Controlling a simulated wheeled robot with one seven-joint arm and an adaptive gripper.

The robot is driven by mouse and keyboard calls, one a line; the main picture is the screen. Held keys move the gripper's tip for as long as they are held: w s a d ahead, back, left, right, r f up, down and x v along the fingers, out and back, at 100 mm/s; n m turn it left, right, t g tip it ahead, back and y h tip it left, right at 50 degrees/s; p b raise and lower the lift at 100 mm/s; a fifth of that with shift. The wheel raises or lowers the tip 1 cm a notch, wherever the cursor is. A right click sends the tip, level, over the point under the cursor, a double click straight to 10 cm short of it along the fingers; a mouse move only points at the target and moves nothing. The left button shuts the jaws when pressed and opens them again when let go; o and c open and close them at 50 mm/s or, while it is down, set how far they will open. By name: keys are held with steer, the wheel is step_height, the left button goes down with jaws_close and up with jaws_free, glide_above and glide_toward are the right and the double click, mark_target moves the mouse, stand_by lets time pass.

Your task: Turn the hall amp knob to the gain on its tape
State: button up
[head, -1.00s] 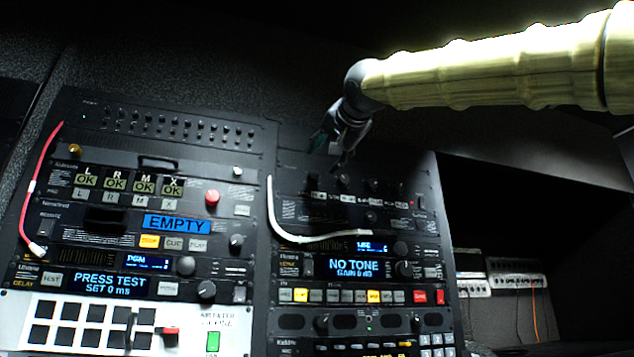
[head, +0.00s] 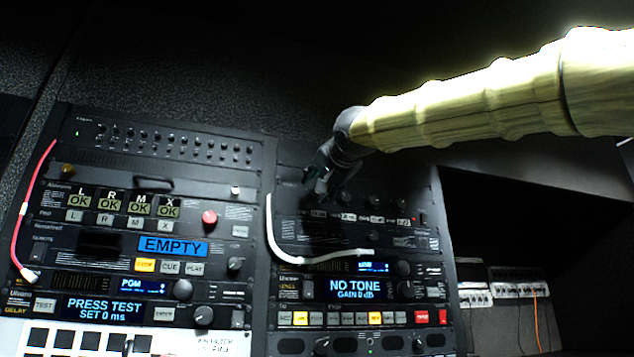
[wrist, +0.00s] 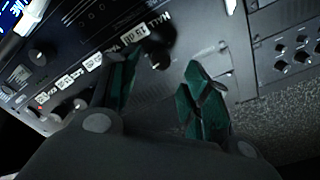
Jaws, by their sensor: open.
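The hall amp knob (wrist: 157,50) is a dark round knob in the wrist view, beside a white-lettered HALL label and a tape (wrist: 130,32) that seems to read 15 dB. My gripper (wrist: 163,60) is open, its two green-padded fingers on either side of the knob in that picture, with nothing held. Whether the pads touch the knob cannot be told. In the head view my gripper (head: 315,188) is in front of the left end of the amp panel (head: 395,238) and hides the knob there. The pointer setting is too dark to read.
More knobs and white tapes (wrist: 70,78) run along the same panel. The left rack (head: 258,160) carries buttons, displays and a red cable (head: 30,215).

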mark_target(315, 193)
steer(key=shift+p+x, duration=2.15)
steer(key=shift+p, duration=0.1)
steer(key=c, duration=1)
